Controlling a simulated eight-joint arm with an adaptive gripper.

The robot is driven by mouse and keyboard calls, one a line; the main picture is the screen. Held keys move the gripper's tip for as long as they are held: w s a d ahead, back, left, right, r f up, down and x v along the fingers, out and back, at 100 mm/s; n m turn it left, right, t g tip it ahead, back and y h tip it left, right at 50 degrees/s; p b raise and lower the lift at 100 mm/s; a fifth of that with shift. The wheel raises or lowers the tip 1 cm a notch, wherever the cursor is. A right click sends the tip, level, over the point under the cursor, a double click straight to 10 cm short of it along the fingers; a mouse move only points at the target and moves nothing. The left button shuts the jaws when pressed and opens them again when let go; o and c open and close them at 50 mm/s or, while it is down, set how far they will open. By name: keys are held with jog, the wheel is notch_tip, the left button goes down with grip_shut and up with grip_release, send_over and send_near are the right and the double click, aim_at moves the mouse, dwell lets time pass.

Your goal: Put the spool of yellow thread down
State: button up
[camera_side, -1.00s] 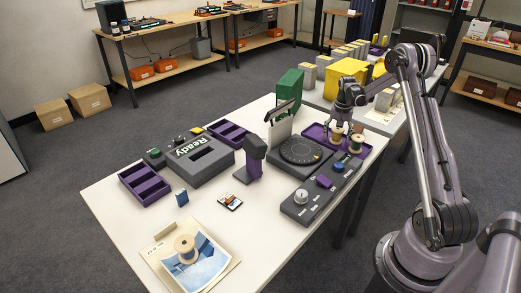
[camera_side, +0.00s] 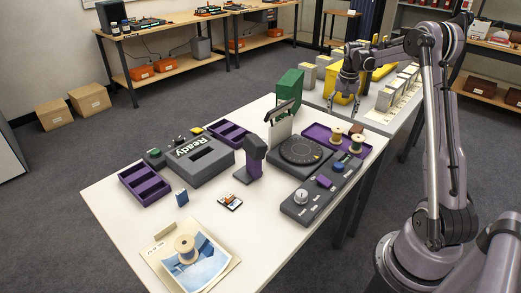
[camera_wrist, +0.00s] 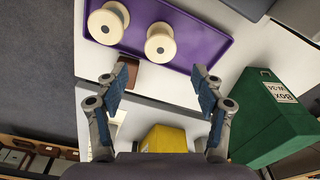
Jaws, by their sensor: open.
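Two pale spools stand upright and apart in the purple tray (camera_side: 318,131) at the back right of the white table. The left spool (camera_side: 336,135) looks yellowish in the side view; the right spool (camera_side: 356,144) looks paler. The wrist view shows both spools (camera_wrist: 108,23) (camera_wrist: 160,42) from above in the tray (camera_wrist: 205,48); their thread colours are hard to tell there. My gripper (camera_side: 345,101) is raised above and behind the tray. In the wrist view its fingers (camera_wrist: 162,80) are spread with nothing between them, clear of both spools.
A third spool (camera_side: 185,248) stands on a blue picture at the table's front. A turntable (camera_side: 302,151) and control panel (camera_side: 320,190) sit beside the tray. A green box (camera_side: 289,86) and a yellow box (camera_side: 341,93) stand behind. A small brown block (camera_side: 357,130) is by the tray.

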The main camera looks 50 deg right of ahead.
jog(key=shift+w+a+r, duration=0.1)
jog(key=shift+a+r, duration=0.1)
jog(key=shift+r, duration=0.15)
jog(key=a+r+n+t, duration=0.1)
jog(key=a+r+n, duration=0.25)
jog(key=a, duration=0.65)
jog(key=a+r+n+t, duration=0.2)
jog(key=a+r, duration=0.3)
jog(key=a, duration=0.6)
jog(key=s+a+n+t, duration=0.1)
jog(key=s+a+n, duration=0.1)
jog(key=a, duration=0.4)
jog(key=s+a+f+n+t, duration=0.1)
jog(key=s+a+n, duration=0.2)
jog(key=s+a, duration=0.2)
jog(key=s+a+f+n+t+y, duration=0.1)
jog(key=s+a+n, duration=0.2)
jog(key=a, duration=0.5)
jog(key=shift+s+a+t, duration=0.2)
jog(key=shift+a+t, duration=0.1)
jog(key=shift+a, duration=0.1)
